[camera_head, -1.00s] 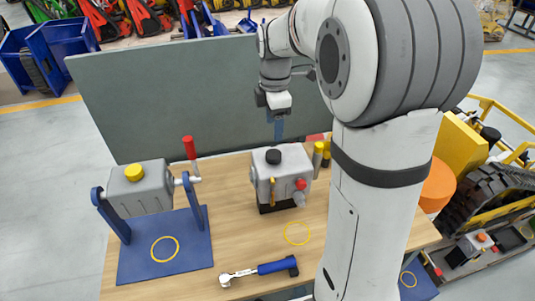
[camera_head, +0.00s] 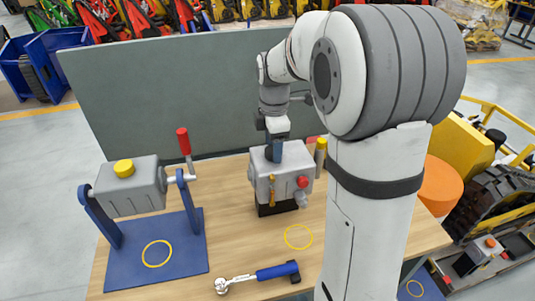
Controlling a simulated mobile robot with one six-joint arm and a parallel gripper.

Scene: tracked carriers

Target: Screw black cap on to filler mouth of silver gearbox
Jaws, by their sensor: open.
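The silver gearbox (camera_head: 262,182) stands upright on the wooden bench, on a dark foot, with a red knob and a yellow part on its front. My gripper (camera_head: 275,155) points down over its top, with its blue fingers at the place of the black cap. The fingers cover most or all of that cap, so I cannot tell whether they touch it or how it sits on the filler mouth. The gripper is open.
A grey gearbox with a yellow cap (camera_head: 124,168) hangs in a blue stand (camera_head: 190,258) at left, with a red-handled crank (camera_head: 184,142). A blue-handled ratchet (camera_head: 262,276) lies in front. Yellow cylinders (camera_head: 321,151) stand right of the silver gearbox. A grey panel (camera_head: 180,100) closes the back.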

